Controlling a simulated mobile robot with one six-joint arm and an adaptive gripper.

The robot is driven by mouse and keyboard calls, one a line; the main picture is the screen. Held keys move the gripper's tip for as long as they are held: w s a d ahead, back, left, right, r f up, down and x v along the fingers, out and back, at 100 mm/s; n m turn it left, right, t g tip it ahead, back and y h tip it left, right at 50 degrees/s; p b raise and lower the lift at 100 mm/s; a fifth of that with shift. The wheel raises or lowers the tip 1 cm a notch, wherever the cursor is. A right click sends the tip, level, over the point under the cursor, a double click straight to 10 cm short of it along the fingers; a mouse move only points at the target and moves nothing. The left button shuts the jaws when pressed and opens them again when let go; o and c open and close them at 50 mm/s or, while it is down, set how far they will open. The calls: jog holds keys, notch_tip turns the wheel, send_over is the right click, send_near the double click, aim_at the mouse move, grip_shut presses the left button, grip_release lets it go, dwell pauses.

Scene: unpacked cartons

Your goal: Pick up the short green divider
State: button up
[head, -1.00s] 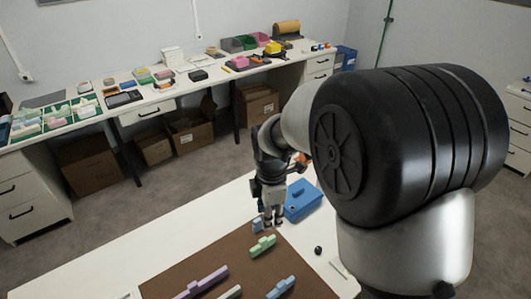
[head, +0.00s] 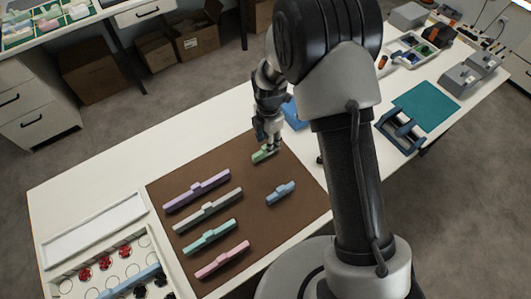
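The short green divider (head: 264,156) lies near the top edge of the brown mat (head: 240,238) in the head view. It is light green with a raised middle. My gripper (head: 266,146) points down right at it, its fingertips overlapping the divider's upper side in the picture. The fingers are small here and partly cover the divider, so I cannot tell whether they are open, shut, or touching it.
Longer purple (head: 197,190), grey (head: 208,210), teal (head: 209,237) and pink (head: 222,260) dividers lie on the mat, with a short blue one (head: 281,193). A blue box (head: 296,114) stands behind my gripper. A white tray (head: 93,230) is at left.

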aim_at(265, 146)
jog(key=f, duration=0.2)
jog(key=f+b, duration=0.1)
jog(key=f, duration=0.1)
jog(key=a+f+b, duration=0.1)
jog(key=shift+w+f, duration=0.2)
jog(key=shift+f, duration=0.2)
jog(key=shift+r, duration=0.1)
jog(key=shift+c, duration=0.4)
grip_shut()
